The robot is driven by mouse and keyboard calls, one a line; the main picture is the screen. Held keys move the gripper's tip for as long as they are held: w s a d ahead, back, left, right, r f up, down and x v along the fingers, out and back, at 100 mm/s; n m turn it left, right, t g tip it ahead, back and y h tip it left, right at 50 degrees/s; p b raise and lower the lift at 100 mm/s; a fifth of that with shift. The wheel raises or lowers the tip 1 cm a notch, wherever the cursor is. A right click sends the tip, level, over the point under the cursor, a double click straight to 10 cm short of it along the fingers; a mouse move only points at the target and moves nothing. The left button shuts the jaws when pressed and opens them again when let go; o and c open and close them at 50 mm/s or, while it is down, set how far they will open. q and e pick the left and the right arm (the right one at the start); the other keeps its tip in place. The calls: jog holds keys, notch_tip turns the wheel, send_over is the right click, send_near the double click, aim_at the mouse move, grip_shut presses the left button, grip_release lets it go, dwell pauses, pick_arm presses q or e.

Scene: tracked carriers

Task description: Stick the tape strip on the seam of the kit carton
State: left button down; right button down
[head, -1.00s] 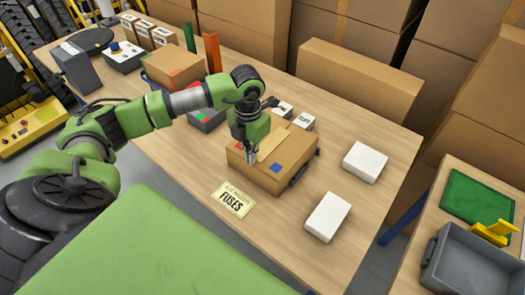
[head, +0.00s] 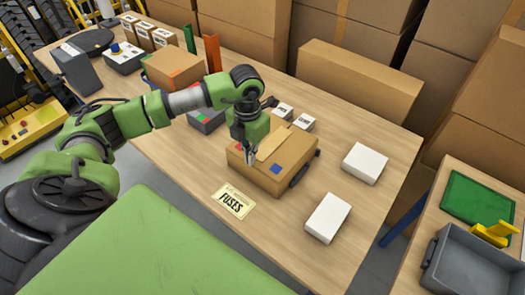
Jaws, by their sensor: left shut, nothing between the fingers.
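My left gripper (head: 249,161) is shut and empty, pointing down at the left part of the carton top. I cannot tell whether its fingertips touch the strip or the carton. My right gripper is not in view.
A "FUSES" label (head: 232,201) lies in front of the carton. White boxes (head: 327,217) and (head: 365,163) stand to its right, small white boxes (head: 303,122) behind it. A grey bin (head: 470,262) stands on the right-hand table. Bare tabletop lies around the carton's right side.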

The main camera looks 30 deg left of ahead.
pick_arm(q)
jog(key=shift+r+p, duration=1.8)
jog(key=shift+r, duration=1.45)
